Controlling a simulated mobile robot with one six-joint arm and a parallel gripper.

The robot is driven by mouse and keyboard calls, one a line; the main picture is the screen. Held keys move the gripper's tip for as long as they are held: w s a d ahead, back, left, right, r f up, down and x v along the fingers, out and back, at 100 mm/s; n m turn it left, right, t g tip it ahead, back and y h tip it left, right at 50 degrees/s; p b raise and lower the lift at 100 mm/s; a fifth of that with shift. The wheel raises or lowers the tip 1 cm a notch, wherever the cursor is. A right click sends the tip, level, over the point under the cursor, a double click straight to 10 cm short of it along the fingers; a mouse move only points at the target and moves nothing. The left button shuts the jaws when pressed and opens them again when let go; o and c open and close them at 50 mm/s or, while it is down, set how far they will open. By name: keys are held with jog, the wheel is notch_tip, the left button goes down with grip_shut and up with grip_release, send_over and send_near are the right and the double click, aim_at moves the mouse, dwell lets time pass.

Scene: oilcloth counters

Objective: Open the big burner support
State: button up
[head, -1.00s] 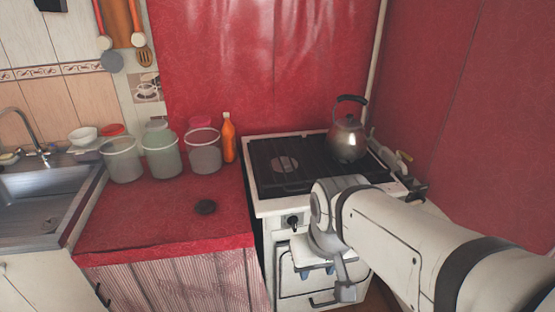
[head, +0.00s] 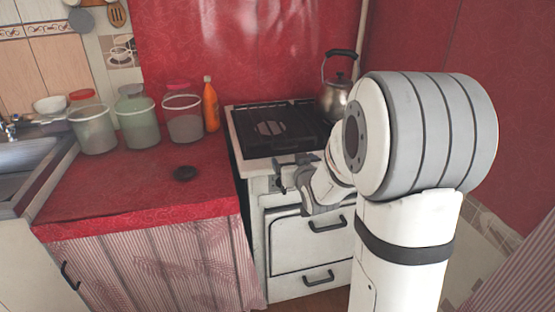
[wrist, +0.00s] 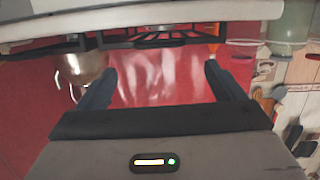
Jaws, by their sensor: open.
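The burner support is a black grate (head: 272,127) that lies flat on the top of the white stove (head: 236,140). In the wrist view, which is upside down, the grate (wrist: 155,38) shows as dark bars along the stove edge. My gripper (head: 282,176) is in front of the stove, near its front edge and apart from the grate. In the wrist view my gripper (wrist: 160,75) has its two dark fingers spread wide with nothing between them. My arm covers the right front of the stove in the head view.
A metal kettle (head: 333,100) stands at the stove's back right, partly hidden by my arm. Walls close off the back and right.

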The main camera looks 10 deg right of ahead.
aim_at(286, 148)
jog(key=w, duration=0.3)
jog(key=w+f+t+b, duration=0.1)
jog(key=w, duration=0.2)
jog(key=w+f+t, duration=0.1)
jog(key=w, duration=0.3)
jog(key=shift+d+y+b, duration=0.3)
jog(key=shift+d, duration=0.05)
jog(key=shift+c, duration=0.6)
jog(key=c, duration=1)
